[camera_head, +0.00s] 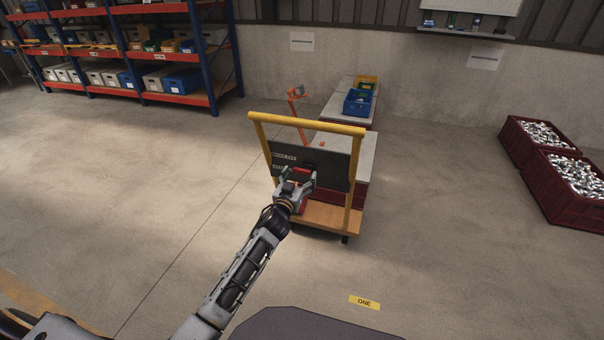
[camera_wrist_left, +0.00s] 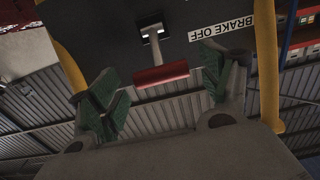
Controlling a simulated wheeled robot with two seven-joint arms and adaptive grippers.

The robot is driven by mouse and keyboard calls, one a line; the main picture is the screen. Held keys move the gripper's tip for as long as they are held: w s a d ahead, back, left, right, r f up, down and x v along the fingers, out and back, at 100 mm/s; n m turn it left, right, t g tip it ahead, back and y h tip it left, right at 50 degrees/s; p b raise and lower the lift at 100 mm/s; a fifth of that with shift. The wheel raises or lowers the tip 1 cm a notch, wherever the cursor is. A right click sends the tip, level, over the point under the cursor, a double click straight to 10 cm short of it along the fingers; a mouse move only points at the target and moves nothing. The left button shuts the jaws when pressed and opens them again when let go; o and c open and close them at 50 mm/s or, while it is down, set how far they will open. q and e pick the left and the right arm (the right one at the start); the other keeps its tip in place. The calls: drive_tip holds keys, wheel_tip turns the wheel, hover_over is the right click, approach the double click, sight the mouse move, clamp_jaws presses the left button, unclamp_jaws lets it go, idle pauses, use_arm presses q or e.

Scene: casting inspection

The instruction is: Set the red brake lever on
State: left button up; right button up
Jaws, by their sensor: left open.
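The red brake lever (camera_head: 303,171) is on the dark panel (camera_head: 333,166) of a cart with a yellow frame (camera_head: 307,122). In the left wrist view its red grip (camera_wrist_left: 160,75) hangs on a grey stem from a slotted mount, near a label reading BRAKE OFF (camera_wrist_left: 222,25). My left gripper (camera_head: 298,182) is at the panel, in front of the lever. In the left wrist view my left gripper (camera_wrist_left: 163,82) has its green-padded fingers spread on either side of the red grip, with gaps to both. My right gripper is out of view.
The cart has a wooden deck (camera_head: 330,215). Grey-topped benches (camera_head: 336,98) with blue and yellow bins stand behind it. Shelves (camera_head: 175,98) are at the back left, and dark red crates (camera_head: 565,213) of metal parts at the right.

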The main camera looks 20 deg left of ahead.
sight(302, 171)
use_arm(q)
drive_tip(key=shift+w, duration=1.5)
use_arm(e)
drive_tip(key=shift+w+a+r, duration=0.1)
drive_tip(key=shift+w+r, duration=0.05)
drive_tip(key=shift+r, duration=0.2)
use_arm(q)
drive_tip(key=c, duration=1.5)
drive_tip(key=shift+o, duration=0.2)
drive_tip(key=shift+b, duration=0.3)
